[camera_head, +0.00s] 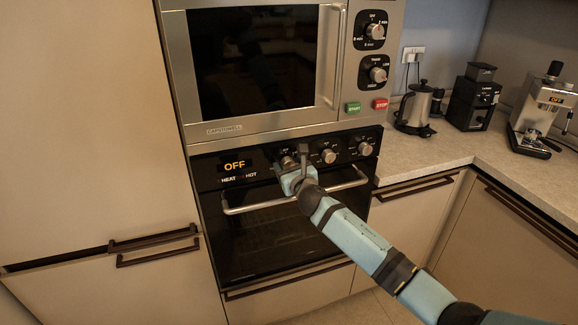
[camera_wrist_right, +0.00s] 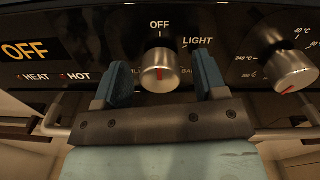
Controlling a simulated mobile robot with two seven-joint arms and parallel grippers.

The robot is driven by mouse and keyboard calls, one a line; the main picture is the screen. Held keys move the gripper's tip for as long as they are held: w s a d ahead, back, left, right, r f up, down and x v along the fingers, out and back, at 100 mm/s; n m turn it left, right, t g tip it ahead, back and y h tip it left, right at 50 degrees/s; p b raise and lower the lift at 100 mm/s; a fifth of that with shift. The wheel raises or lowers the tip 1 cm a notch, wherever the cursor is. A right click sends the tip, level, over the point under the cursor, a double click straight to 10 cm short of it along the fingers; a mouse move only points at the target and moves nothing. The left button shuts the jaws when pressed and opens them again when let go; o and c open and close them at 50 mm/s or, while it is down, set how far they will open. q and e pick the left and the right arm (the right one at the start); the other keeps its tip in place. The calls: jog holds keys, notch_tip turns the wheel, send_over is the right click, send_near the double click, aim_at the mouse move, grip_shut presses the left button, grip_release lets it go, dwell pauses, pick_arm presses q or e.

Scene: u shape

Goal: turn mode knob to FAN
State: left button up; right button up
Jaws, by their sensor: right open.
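The mode knob (camera_wrist_right: 160,72) is a round metal knob with a red mark on its face, on the black oven panel. "OFF" is printed above it and "LIGHT" at its upper right; the lower labels are partly covered by my gripper. In the head view the knob (camera_head: 287,162) is partly hidden by my right gripper (camera_head: 296,163). In the wrist view my right gripper (camera_wrist_right: 163,78) is open, with one blue finger on each side of the knob and visible gaps between. My left gripper is not in view.
The oven display (camera_head: 235,166) reads OFF. Two more knobs (camera_head: 328,156) sit to the right on the panel. The oven handle (camera_head: 295,195) runs just below my gripper. A microwave (camera_head: 230,128) is above, and a counter (camera_head: 430,155) with coffee appliances is at right.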

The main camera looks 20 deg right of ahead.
jog(key=shift+w, duration=0.25)
jog(key=c, duration=0.9)
